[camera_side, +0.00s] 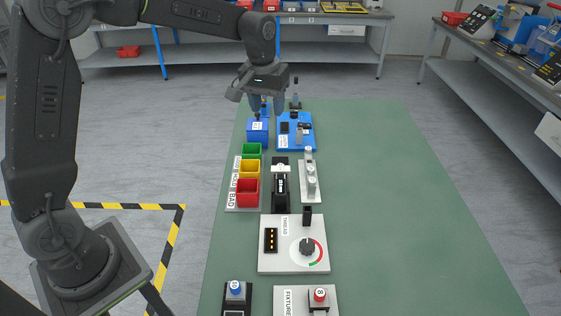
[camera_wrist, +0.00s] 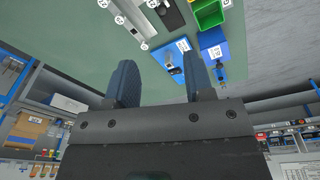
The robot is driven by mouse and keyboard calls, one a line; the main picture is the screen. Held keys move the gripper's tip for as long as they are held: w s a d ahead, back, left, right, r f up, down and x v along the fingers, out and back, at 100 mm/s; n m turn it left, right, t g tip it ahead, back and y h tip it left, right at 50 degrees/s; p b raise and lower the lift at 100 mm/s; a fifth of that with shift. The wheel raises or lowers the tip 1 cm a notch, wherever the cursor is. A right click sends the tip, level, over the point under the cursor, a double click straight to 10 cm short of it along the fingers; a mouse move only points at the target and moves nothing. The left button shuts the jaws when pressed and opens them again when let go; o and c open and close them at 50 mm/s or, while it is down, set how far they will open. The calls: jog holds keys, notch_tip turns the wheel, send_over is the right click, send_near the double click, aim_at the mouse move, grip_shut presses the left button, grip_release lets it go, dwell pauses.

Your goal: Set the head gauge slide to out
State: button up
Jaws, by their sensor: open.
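My gripper (camera_side: 266,104) is open, its blue-grey fingers pointing down above the far left part of the green bench. The wrist view shows the two fingers apart with nothing between them (camera_wrist: 159,72). A blue plate fixture (camera_side: 309,143) lies on the bench just right of the gripper. It carries a black block (camera_side: 285,127) and a small grey part (camera_side: 303,130); its label is too small to read. This may be the head gauge, but I cannot tell, nor can I tell the slide's position.
A blue box (camera_side: 257,133) stands below the gripper. Nearer are green (camera_side: 251,150), yellow (camera_side: 249,168) and red (camera_side: 247,191) bins, a black device (camera_side: 280,185), a grey stand with round pieces (camera_side: 310,182), and a thread panel with a dial (camera_side: 280,263). The bench's right side (camera_side: 400,200) is clear.

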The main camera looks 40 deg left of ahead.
jog(key=shift+n+g, duration=0.6)
jog(key=w+f, duration=0.2)
jog(key=f, duration=0.5)
jog(key=w+a+f, duration=0.1)
jog(key=f, duration=0.6)
jog(key=w+f, duration=0.2)
jog(key=f, duration=0.5)
jog(key=shift+w+a+f, duration=0.25)
jog(key=shift+w+f, duration=0.05)
jog(key=shift+w, duration=0.05)
jog(key=shift+c, duration=0.2)
grip_shut()
